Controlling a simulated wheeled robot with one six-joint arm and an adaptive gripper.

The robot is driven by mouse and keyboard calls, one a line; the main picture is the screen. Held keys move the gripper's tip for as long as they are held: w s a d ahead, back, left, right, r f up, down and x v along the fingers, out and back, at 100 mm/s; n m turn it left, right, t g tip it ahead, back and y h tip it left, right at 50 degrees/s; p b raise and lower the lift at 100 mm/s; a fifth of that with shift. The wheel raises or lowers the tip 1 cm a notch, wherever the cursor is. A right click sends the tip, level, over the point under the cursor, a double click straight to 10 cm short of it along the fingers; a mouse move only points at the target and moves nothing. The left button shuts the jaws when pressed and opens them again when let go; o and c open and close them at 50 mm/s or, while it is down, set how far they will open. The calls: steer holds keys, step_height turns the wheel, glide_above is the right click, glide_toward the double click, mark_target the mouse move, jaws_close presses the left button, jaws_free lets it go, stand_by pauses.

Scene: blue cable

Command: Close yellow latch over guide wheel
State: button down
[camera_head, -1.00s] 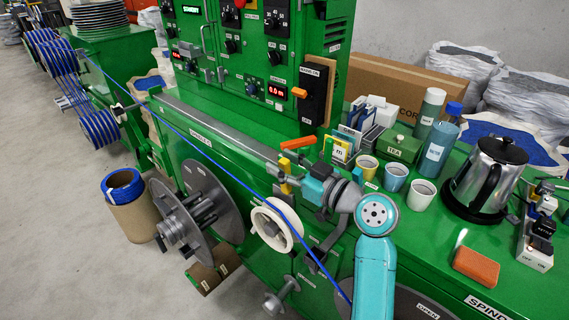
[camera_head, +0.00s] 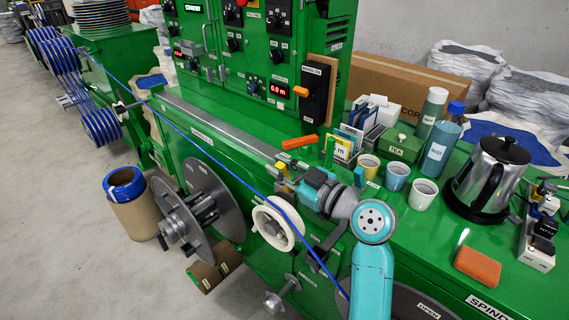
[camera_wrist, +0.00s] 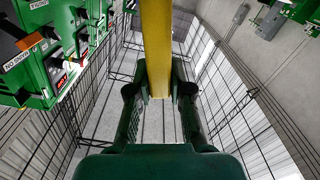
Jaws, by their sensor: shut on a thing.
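The yellow latch (camera_wrist: 156,45) is a long yellow bar running up the middle of the wrist view, between the two dark fingers of my gripper (camera_wrist: 159,91). My gripper is shut on it. In the head view, small yellow parts of the latch (camera_head: 281,167) show at the tip of my gripper (camera_head: 288,180), just above the white guide wheel (camera_head: 260,213). The gripper hides much of the latch there. The blue cable (camera_head: 240,176) runs diagonally down past the front of the wheel. I cannot tell whether the latch touches the wheel.
Cups (camera_head: 397,176), a green tea box (camera_head: 404,145) and a kettle (camera_head: 494,175) crowd the green bench to the right. A large grey reel (camera_head: 215,195) is left of the wheel.

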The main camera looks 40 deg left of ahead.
steer(key=s+n, duration=0.1)
steer(key=s+f+n, duration=0.1)
steer(key=n, duration=0.1)
steer(key=shift+s+a+f+n, duration=0.1)
steer(key=shift+s+f+n, duration=0.05)
steer(key=shift+s+n, duration=0.15)
steer(key=shift+s+a+f+n, duration=0.1)
steer(key=shift+s+f+n, duration=0.45)
steer(key=shift+f+n, duration=0.95)
steer(key=shift+s+f+n, duration=0.5)
steer(key=shift+f+n, duration=0.25)
steer(key=shift+n, duration=1.4)
steer(key=shift+s+a+f+n, duration=0.1)
steer(key=shift+s+f+n, duration=0.45)
steer(key=shift+f+n, duration=0.95)
steer(key=shift+d+r+n, duration=0.1)
steer(key=shift+r+n, duration=0.25)
steer(key=c, duration=1)
jaws_free()
steer(key=shift+c, duration=0.2)
steer(key=d, duration=1.2)
steer(key=shift+s, duration=0.45)
